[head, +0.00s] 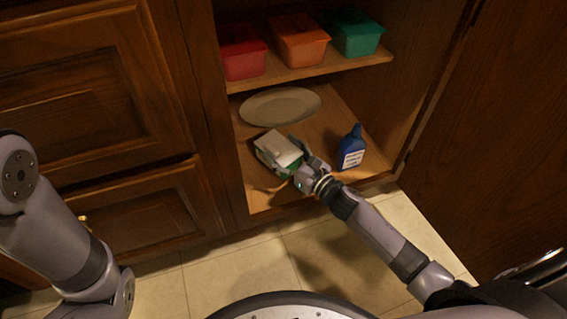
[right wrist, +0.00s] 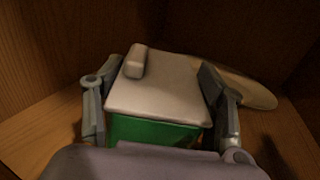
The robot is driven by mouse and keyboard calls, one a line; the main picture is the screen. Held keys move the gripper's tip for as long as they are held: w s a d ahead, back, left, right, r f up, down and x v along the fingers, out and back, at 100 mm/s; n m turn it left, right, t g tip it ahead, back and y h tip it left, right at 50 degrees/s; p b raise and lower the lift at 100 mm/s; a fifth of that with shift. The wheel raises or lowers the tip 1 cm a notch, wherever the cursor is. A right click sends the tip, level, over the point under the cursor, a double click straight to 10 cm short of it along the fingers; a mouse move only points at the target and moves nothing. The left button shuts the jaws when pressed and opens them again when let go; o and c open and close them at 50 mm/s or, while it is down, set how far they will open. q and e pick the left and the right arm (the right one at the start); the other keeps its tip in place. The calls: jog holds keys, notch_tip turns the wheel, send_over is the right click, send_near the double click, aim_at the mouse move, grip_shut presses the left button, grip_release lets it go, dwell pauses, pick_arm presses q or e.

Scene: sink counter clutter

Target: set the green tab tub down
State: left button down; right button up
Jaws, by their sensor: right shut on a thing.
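The green tab tub (head: 279,149) has a whitish lid and a green body, and is inside the open cabinet at its lower level. In the right wrist view the tub (right wrist: 158,88) shows its pale lid with a raised tab and its green side below. My right gripper (head: 296,158) is shut on the tub, with one finger on each side of it; the gripper also shows in the right wrist view (right wrist: 158,100). I cannot tell whether the tub's underside touches the cabinet floor. My left arm shows at the left edge, but its gripper is out of view.
A pale oval plate (head: 280,105) lies behind the tub. A blue bottle (head: 352,148) stands to the right. Red (head: 242,52), orange (head: 298,40) and green (head: 354,33) containers stand on the upper shelf (head: 320,68). Bare cabinet floor (head: 318,133) shows between tub and bottle.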

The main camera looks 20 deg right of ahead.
jog(key=shift+f+b, duration=1.6)
jog(key=shift+f, duration=0.65)
jog(key=o, duration=1.3)
jog(key=shift+c, duration=0.2)
jog(key=shift+r, duration=0.1)
jog(key=shift+s+r+p, duration=0.1)
jog(key=shift+r+p, duration=0.1)
jog(key=shift+p, duration=0.15)
jog(key=p+v, duration=0.4)
jog(key=v, duration=0.6)
jog(key=shift+s+d, duration=0.2)
jog(key=shift+s, duration=0.15)
jog(key=shift+s+d+f+p, duration=0.1)
jog(key=shift+s+d+p, duration=0.2)
jog(key=shift+s, duration=0.2)
